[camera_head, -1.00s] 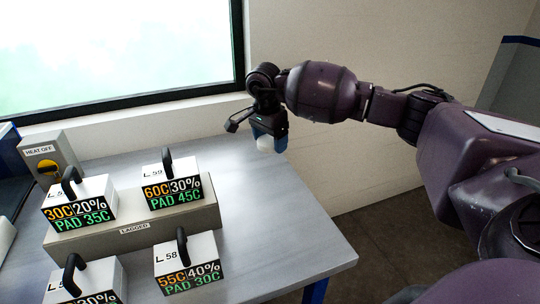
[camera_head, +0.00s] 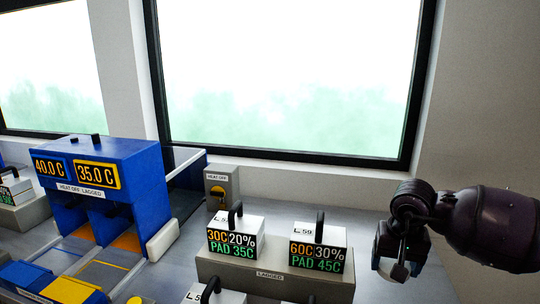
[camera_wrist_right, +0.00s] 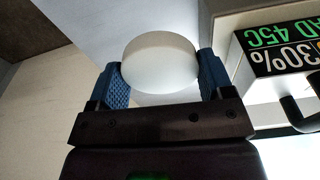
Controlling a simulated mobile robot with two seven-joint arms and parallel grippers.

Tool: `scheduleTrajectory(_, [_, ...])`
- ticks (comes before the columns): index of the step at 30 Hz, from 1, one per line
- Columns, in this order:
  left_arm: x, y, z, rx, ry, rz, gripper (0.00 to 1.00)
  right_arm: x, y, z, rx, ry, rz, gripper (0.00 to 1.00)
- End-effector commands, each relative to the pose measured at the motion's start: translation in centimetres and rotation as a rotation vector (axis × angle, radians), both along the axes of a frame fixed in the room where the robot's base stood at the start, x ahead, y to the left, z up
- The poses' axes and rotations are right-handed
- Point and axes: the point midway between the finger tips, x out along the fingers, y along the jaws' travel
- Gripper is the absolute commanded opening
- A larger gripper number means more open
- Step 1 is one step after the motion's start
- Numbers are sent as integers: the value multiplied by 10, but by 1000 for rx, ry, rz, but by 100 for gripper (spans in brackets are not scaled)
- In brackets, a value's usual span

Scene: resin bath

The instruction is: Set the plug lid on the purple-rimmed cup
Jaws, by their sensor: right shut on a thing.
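My right gripper (camera_head: 397,268) is at the right of the head view, over the right end of the bench. In the right wrist view its blue fingers (camera_wrist_right: 160,78) are shut on a smooth white round piece (camera_wrist_right: 160,60), which looks like the plug lid. The piece shows small and pale in the head view (camera_head: 400,271). No purple-rimmed cup shows in either view. My left gripper is not in view.
White handled boxes with readouts (camera_head: 317,248) (camera_head: 235,240) stand on a grey block labelled LAGGED (camera_head: 270,277). A blue two-bay unit (camera_head: 100,185) stands at the left, with a HEAT OFF switch box (camera_head: 221,187) between. Bare bench lies behind the block.

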Motion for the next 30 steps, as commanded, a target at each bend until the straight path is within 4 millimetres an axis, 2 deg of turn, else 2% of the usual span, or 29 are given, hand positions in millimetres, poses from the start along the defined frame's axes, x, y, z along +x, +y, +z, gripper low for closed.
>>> scheduleTrajectory(1, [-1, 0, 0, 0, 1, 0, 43, -15, 15, -9, 0, 2, 97, 48])
scheduleTrajectory(4, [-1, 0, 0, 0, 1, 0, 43, -40, 38, -23, 1, 2, 231, 48])
scheduleTrajectory(10, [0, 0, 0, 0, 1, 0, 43, -74, 58, -42, 1, 1, 315, 48])
scheduleTrajectory(16, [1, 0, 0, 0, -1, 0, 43, -80, 61, -51, 2, 0, 318, 48])
scheduleTrajectory(30, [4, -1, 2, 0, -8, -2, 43, -78, 58, -49, -3, -2, 313, 48])
